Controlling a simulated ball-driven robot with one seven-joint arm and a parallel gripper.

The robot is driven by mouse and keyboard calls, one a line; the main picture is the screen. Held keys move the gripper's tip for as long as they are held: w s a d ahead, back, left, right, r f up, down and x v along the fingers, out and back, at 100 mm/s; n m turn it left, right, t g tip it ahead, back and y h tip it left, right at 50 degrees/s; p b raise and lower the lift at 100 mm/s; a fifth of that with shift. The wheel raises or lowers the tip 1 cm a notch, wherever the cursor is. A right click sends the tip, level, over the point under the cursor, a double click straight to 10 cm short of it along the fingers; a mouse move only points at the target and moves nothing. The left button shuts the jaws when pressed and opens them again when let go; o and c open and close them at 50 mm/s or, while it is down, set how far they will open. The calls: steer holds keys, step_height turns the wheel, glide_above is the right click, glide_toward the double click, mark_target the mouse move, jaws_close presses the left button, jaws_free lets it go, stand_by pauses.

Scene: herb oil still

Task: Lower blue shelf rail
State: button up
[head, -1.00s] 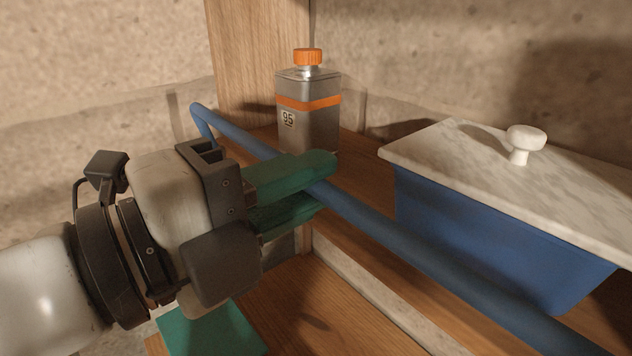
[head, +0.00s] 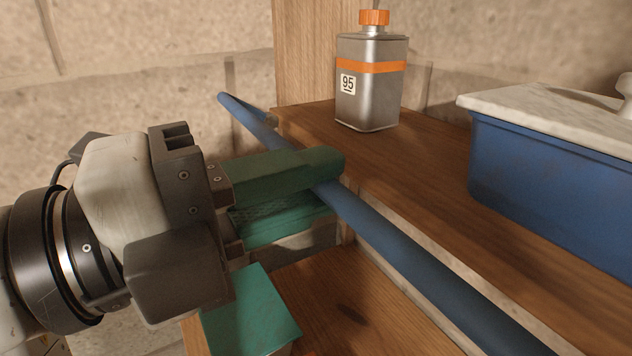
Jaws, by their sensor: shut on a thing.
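The blue shelf rail (head: 400,247) is a long round bar that runs from the upper left to the lower right along the front of the wooden shelf. My gripper (head: 325,185) has green fingers and comes in from the left. Its fingers are shut around the rail, one above and one below. The rail now lies at about the shelf's front edge, a little out from it. The fingers hide a short stretch of the rail.
A metal bottle with an orange cap (head: 371,80) and a blue bin with a pale stone lid (head: 560,180) stand on the shelf (head: 425,160). Below are a lower wooden board (head: 350,305) and a green block (head: 250,315). A stone wall is behind.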

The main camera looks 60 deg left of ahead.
steer(key=f+b, duration=0.3)
steer(key=shift+s+a+f, duration=0.1)
steer(key=shift+s+f, duration=0.1)
steer(key=shift+s, duration=0.15)
steer(key=o, duration=1)
steer(key=shift+s, duration=0.1)
steer(key=s+r, duration=0.3)
steer(key=s, duration=0.6)
steer(key=shift+a+b, duration=0.35)
steer(key=shift+b, duration=0.1)
